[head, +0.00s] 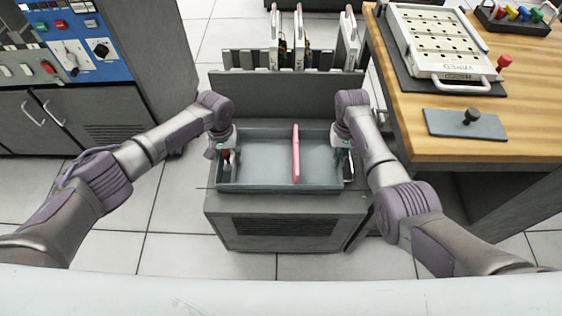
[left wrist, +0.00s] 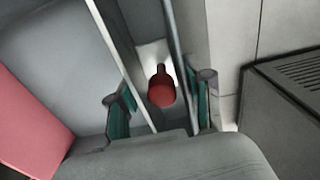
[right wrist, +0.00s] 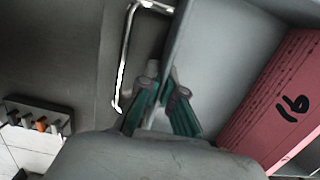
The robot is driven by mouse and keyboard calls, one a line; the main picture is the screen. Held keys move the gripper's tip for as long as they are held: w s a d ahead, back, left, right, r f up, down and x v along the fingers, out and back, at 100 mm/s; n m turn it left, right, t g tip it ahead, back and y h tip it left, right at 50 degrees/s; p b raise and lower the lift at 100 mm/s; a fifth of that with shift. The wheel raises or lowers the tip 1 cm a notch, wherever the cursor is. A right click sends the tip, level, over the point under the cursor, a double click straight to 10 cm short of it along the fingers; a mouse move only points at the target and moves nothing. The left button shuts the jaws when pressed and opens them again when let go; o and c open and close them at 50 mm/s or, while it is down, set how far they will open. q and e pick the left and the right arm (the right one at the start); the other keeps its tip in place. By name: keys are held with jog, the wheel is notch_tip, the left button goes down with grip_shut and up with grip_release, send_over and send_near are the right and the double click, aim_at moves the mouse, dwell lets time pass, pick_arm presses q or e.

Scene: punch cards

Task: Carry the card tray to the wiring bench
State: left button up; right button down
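The card tray (head: 262,189) is a blue-grey open box on a low grey cabinet. A pink card deck (head: 296,155) stands across its inside; black handwriting shows on it in the right wrist view (right wrist: 262,110). My left gripper (head: 227,155) is at the tray's left end; in the left wrist view its fingers (left wrist: 163,95) are wide apart, around the tray's end wall and metal rail. My right gripper (head: 343,157) is at the right end; its fingers (right wrist: 162,82) pinch the tray's end wall, beside a metal handle (right wrist: 122,65). The wooden-topped wiring bench (head: 530,120) is at right.
A white plugboard (head: 440,42) and a grey plate with a knob (head: 466,124) lie on the bench; its front part looks clear. A rack of upright panels (head: 295,60) stands behind the tray. A blue console (head: 75,45) is at left. A red-ended object (left wrist: 161,90) shows between the left fingers.

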pick_arm(q)
jog(key=shift+d, duration=0.25)
grip_shut()
pick_arm(e)
jog(key=shift+a, duration=0.25)
